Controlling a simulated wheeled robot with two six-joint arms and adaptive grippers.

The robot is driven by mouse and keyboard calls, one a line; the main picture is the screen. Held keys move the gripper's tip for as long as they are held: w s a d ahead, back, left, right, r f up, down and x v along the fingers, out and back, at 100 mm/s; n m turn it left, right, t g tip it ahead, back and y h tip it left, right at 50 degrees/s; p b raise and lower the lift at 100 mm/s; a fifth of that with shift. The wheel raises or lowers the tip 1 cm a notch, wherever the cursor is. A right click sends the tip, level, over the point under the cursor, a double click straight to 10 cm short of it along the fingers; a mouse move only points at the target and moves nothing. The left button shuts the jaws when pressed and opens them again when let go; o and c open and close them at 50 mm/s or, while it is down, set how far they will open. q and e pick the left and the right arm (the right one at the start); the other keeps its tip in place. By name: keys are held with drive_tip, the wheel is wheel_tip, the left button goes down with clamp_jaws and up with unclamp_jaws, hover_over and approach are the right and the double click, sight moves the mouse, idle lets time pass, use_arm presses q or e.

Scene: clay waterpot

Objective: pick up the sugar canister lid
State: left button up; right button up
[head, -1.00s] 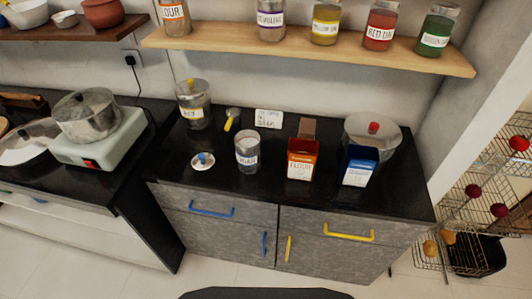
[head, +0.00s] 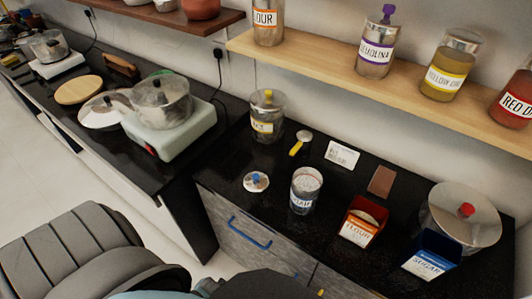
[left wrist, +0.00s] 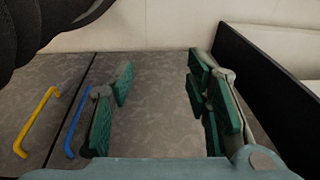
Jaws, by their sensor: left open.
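The sugar canister lid (head: 256,181) is a small round silvery disc with a blue knob. It lies on the black counter, left of the open glass sugar canister (head: 305,190), which holds white contents. My left gripper (left wrist: 160,75) shows in the left wrist view with its green-padded fingers spread and nothing between them. It faces the cabinet doors, and the lid is not in that view. In the head view part of my left arm shows at the bottom left, but its fingertips are not visible. My right gripper is not in view.
A yellow-knobbed jar (head: 267,118) and yellow-handled scoop (head: 300,142) stand behind the lid. An orange flour box (head: 360,228), blue sugar box (head: 430,258) and red-knobbed pot (head: 466,208) are to the right. A shelf (head: 290,58) hangs above. A blue handle (head: 250,232) juts from the cabinet.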

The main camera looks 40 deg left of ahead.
use_arm(q)
drive_tip(key=w+a+r+n+p, duration=0.1)
drive_tip(key=w+r, duration=0.8)
use_arm(e)
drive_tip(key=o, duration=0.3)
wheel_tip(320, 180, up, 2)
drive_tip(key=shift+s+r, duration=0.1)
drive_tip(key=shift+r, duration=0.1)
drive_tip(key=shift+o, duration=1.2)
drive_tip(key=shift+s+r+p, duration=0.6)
drive_tip(key=shift+p, duration=0.1)
use_arm(q)
wheel_tip(320, 180, up, 29)
drive_tip(key=n+t+y+p, duration=0.2)
drive_tip(key=n, duration=0.5)
hover_over(256, 176)
drive_tip(key=s+d, duration=0.4)
drive_tip(key=b+x, duration=0.4)
drive_tip(key=x, duration=0.9)
drive_tip(key=shift+a+f, duration=0.1)
drive_tip(key=shift+a, duration=0.1)
drive_tip(key=shift+s, duration=0.1)
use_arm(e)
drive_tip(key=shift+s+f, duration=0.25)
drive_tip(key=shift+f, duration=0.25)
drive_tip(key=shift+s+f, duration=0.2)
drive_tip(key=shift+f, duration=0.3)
